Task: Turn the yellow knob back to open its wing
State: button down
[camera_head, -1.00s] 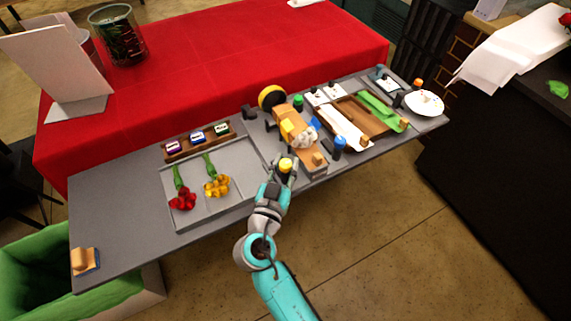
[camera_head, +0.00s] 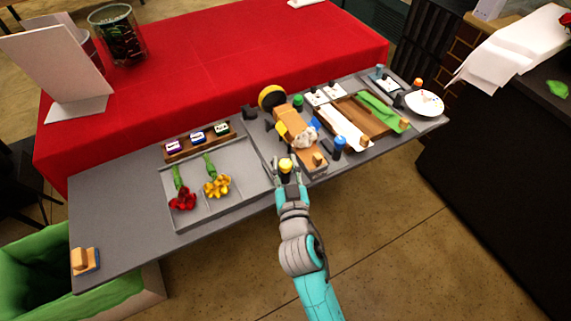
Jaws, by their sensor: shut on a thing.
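The yellow knob (camera_head: 286,164) stands at the front of the grey bench, left of the wooden fixture. My gripper (camera_head: 287,171) is shut on it from the front, with a finger on each side. The knob's yellow top shows above the fingers; its lower part is hidden. The yellow wing (camera_head: 281,128) sits at the left side of the wooden fixture (camera_head: 301,147) and leans out to the left. A blue wing (camera_head: 315,124) is at the fixture's right side. A whitish bundle (camera_head: 305,140) lies between them.
A blue knob (camera_head: 339,143) stands right of the fixture and a green knob (camera_head: 298,101) behind it. A tray (camera_head: 236,200) with red and yellow flowers lies to the left. A yellow-and-black roll (camera_head: 271,97) stands at the back.

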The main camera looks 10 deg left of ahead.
jog(key=shift+n+y, duration=0.3)
jog(key=shift+y, duration=0.2)
dwell(0.3)
jog(key=c, duration=0.8)
grip_release()
jog(key=v, duration=1.2)
jog(key=shift+r, duration=0.1)
